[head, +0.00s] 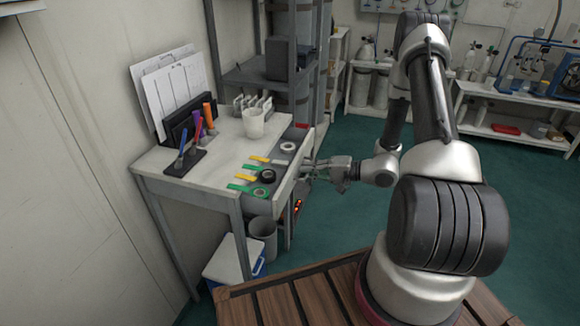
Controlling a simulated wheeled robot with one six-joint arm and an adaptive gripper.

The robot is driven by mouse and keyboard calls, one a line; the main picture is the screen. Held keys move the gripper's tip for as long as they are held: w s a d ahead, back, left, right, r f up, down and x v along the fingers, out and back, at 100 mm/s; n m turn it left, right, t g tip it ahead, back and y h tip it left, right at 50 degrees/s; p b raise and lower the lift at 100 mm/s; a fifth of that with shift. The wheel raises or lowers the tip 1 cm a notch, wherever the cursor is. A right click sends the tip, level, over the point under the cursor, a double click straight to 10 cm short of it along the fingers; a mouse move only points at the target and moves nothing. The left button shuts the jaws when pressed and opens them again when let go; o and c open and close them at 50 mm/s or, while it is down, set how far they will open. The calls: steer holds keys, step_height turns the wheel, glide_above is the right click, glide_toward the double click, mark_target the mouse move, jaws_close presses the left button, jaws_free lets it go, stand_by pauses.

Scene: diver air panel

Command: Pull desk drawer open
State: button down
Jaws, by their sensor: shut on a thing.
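The grey desk (225,152) stands against the left wall. Its drawer front (291,181) stands out from the desk's right side, and a dark strip of the drawer's inside shows, so the drawer is partly open. Rolls of tape, one black (267,176), one green (260,191) and one white (288,147), show in the opening. My gripper (308,168) is at the outer face of the drawer front, its fingers shut at the handle. The handle itself is too small and covered to see clearly.
A white cup (253,122), a pen stand (186,160) and papers (170,85) are on the desk. A bin (263,233) and a blue-white cooler (232,262) stand below it. A wooden surface (290,298) lies in front. Green floor (335,228) is clear right of the drawer.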

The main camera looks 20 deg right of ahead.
steer(key=f+v, duration=0.2)
steer(key=v, duration=1.1)
steer(key=shift+s+d+f, duration=0.15)
steer(key=shift+s+f, duration=0.05)
steer(key=shift+f, duration=0.1)
steer(key=c, duration=1.6)
jaws_free()
steer(key=v, duration=1.2)
